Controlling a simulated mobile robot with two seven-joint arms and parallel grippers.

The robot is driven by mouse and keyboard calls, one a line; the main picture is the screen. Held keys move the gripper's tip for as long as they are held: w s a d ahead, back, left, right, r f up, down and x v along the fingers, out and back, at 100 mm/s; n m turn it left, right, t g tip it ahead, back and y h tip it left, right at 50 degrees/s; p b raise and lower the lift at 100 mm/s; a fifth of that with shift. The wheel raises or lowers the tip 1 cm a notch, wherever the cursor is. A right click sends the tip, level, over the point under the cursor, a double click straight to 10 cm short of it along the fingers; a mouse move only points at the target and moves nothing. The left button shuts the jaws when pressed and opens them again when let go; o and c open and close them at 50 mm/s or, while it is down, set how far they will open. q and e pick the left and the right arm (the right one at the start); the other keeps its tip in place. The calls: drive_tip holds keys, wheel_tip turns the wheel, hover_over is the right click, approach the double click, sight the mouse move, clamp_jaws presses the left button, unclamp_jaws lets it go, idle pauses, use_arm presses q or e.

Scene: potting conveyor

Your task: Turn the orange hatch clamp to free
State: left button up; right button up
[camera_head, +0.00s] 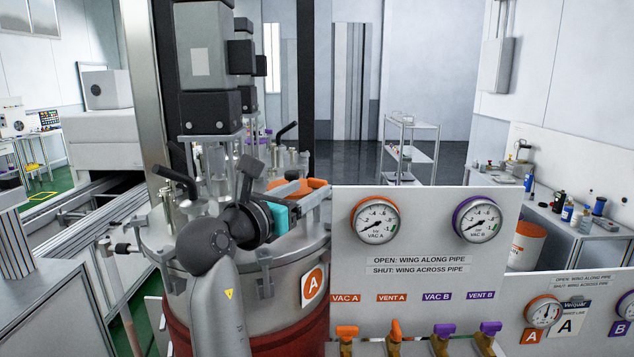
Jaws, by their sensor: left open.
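The orange hatch clamp (315,183) shows as a small orange piece on top of the steel vessel (290,272), which bears an orange "A" label. More orange shows just left of it, partly covered. My left gripper (318,198), with a teal band behind its fingers, points right across the vessel lid, close to the clamp and just in front of it in the picture. It is open. I cannot tell whether a finger touches the clamp. The gripper hides part of the clamp and of the lid. My right gripper is not in view.
A grey gauge panel (430,270) stands close on the right, with several orange and purple valve handles below it. Clear fittings and a tall motor column (207,70) rise from the lid behind my left arm. A conveyor (75,250) runs along the left.

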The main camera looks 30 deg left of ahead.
sight(315, 185)
use_arm(q)
drive_tip(key=shift+w+d, duration=0.2)
drive_tip(key=shift+w, duration=2.15)
clamp_jaws()
